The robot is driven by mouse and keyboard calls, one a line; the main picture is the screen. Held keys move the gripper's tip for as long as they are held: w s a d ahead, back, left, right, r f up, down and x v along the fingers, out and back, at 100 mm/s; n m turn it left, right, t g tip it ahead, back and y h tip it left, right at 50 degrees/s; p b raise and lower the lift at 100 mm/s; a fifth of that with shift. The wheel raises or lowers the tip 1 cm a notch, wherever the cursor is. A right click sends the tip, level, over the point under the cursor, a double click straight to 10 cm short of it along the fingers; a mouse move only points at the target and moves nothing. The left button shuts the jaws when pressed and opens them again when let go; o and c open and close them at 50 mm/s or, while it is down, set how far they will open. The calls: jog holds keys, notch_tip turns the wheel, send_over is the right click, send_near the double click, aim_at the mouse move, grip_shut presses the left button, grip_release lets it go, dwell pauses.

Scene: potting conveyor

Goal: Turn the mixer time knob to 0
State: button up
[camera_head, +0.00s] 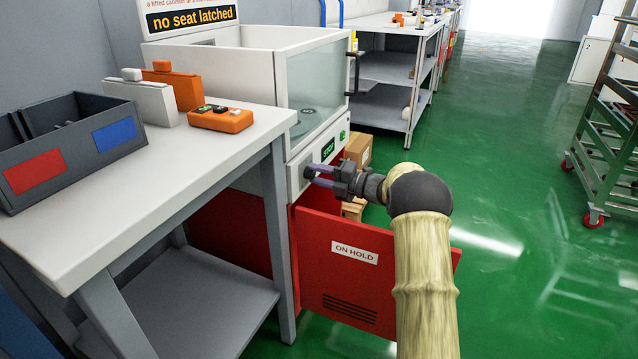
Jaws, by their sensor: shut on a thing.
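The mixer (262,52) is a white machine with a glass side and an open top at the middle left. Its front panel has a small dark display with green lettering (328,149) and a green button (342,135). The time knob (307,172) is a small dark piece on the lower panel, mostly hidden by my fingers. My gripper (315,172) reaches in from the right and is shut on the knob. The knob's scale and pointer are too small and covered to read.
A red cabinet door marked ON HOLD (372,262) stands open below my arm. A white table (190,160) at the left bears a grey bin (75,150) and an orange control box (221,119). A wheeled rack (610,130) stands at the right. Green floor is clear between.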

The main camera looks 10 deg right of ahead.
jog(key=n+b, duration=0.2)
jog(key=n, duration=0.1)
jog(key=shift+f+b, duration=0.35)
jog(key=shift+b, duration=0.05)
jog(key=shift+s+r+n+b, duration=0.1)
jog(key=shift+r+n+b, duration=0.1)
jog(key=shift+n+b, duration=0.35)
jog(key=o, duration=1)
jog(key=shift+r, duration=0.15)
jog(key=shift+s+d+r+p, duration=0.1)
jog(key=shift+s+d+p, duration=0.15)
jog(key=shift+d+p, duration=0.2)
jog(key=p+v, duration=0.5)
jog(key=v, duration=1.1)
jog(key=shift+s+d+p, duration=0.1)
jog(key=shift+d+p, duration=0.1)
jog(key=shift+p, duration=0.1)
